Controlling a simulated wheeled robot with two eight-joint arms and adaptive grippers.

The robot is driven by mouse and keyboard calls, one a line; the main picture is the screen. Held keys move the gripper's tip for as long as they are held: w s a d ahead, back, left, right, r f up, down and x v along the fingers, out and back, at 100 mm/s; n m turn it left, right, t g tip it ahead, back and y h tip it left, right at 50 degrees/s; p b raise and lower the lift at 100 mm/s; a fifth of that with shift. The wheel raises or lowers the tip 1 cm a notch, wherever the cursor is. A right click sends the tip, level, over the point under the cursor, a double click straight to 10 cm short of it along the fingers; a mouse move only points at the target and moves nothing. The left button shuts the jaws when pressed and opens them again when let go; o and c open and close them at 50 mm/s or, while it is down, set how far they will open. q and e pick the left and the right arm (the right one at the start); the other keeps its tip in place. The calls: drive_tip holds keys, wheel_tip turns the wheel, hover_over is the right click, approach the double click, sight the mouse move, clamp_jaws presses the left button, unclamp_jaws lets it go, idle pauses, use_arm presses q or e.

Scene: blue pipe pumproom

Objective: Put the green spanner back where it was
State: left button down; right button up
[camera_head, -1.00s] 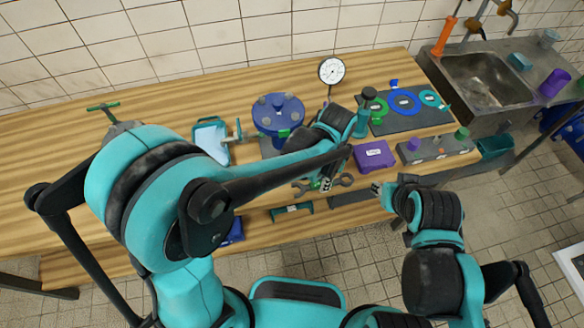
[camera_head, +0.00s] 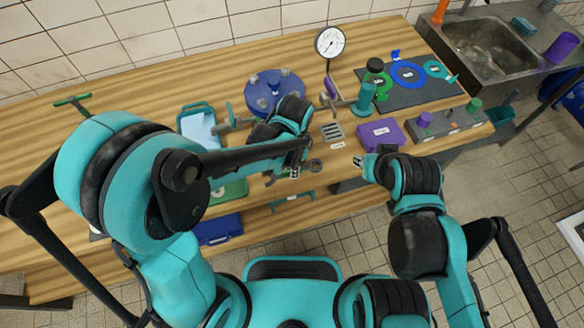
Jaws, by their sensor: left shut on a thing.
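My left gripper (camera_head: 291,172) is over the front part of the wooden bench and is shut on a spanner (camera_head: 315,166). The spanner's ends stick out on both sides of the fingers. It looks dull grey-green, and its middle is hidden by the gripper. A grey slotted piece (camera_head: 332,132) with a small white label (camera_head: 338,145) lies on the bench, right of and behind the spanner. My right gripper (camera_head: 361,163) is near the bench's front edge, in front of the purple box. Its fingers are too small to tell whether they are open.
A purple box (camera_head: 380,133) and a dark mat (camera_head: 432,92) with rings are to the right. A blue case (camera_head: 218,229) is at the front left.

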use_arm(q)
drive_tip(key=shift+w+f, duration=0.15)
drive_tip(key=shift+f, duration=0.1)
drive_tip(key=shift+a+r, duration=0.15)
drive_tip(key=c, duration=1.4)
unclamp_jaws()
drive_tip(key=shift+f, duration=0.2)
drive_tip(key=shift+o, duration=0.2)
